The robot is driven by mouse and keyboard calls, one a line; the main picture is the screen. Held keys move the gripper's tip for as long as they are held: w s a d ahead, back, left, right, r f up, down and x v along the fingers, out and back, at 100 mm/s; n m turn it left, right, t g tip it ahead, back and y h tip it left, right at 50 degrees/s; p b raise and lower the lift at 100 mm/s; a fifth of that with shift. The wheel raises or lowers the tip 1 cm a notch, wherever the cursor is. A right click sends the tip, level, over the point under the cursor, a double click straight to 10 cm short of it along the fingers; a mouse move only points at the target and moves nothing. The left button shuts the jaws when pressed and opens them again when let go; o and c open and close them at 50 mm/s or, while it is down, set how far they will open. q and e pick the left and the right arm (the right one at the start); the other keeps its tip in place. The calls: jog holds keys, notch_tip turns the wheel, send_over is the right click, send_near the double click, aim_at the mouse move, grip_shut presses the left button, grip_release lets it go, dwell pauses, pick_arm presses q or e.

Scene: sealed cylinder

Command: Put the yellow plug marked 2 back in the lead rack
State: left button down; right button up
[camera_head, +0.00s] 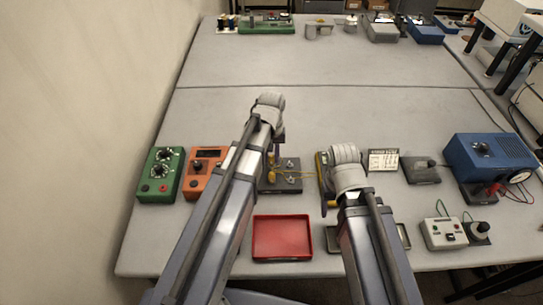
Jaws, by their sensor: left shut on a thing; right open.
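My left gripper (274,152) points down above the dark lead rack (287,188), at its back left. It is shut on a small yellow plug (271,158); any number on it is too small to read. Another yellow piece (271,175) shows just below, at the rack. Thin yellow leads run from there to the right, toward a dark and yellow device (322,170). I cannot tell whether the held plug touches the rack. My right gripper (331,206) is open, low beside the yellow-edged device; my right wrist hides part of it.
A red tray (282,238) lies in front of the rack. Orange (204,172) and green (161,175) boxes stand to the left.

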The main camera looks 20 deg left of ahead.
aim_at(271, 156)
pick_arm(q)
jog(key=shift+f+b, duration=0.35)
pick_arm(e)
jog(key=shift+f, duration=0.3)
pick_arm(q)
jog(key=c, duration=0.6)
grip_release()
notch_tip(271, 156, up, 8)
jog(key=p, duration=0.8)
pick_arm(e)
notch_tip(271, 156, up, 8)
pick_arm(q)
jog(key=shift+f, duration=0.1)
pick_arm(e)
jog(key=shift+f, duration=0.15)
